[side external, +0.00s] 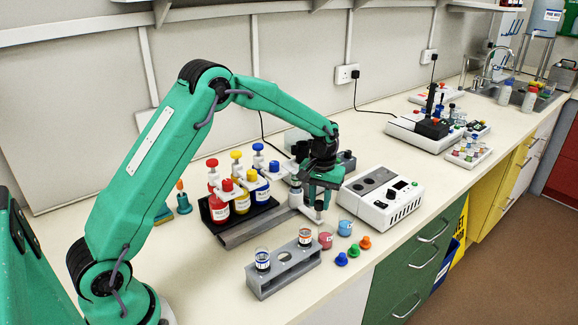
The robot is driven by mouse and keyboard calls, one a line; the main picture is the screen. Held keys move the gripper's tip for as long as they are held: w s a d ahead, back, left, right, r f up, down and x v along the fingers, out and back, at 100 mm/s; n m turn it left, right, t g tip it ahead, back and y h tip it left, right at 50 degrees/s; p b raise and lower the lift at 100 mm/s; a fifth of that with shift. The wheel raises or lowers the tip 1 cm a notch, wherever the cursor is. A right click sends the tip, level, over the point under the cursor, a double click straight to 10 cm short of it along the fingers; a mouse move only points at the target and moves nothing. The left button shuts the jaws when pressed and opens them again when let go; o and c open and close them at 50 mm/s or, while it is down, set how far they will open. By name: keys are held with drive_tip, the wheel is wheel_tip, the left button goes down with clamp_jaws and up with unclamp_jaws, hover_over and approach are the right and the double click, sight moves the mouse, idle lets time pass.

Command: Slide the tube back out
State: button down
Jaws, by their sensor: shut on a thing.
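My gripper (318,207) points down over the middle of the bench, just left of the white instrument. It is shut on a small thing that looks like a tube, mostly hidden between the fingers. A grey rack (284,275) stands in front, at the bench's near side. One tube with a dark band (263,259) stands upright in the rack's left part. Another tube with an orange-and-white label (305,238) stands in its right part. My gripper is above and behind the rack, apart from it.
The white instrument (401,208) with dark round wells is close on the right. A black stand (240,207) with red, yellow and blue bottles is on the left. Pink (326,240) and blue (344,228) cups and several coloured caps (353,251) lie near the front edge.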

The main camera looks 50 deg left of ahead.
drive_tip(key=shift+w, duration=0.35)
drive_tip(key=c, duration=1.2)
unclamp_jaws()
drive_tip(key=shift+s, duration=0.1)
drive_tip(key=shift+o, duration=0.2)
drive_tip(key=shift+r, duration=3.95)
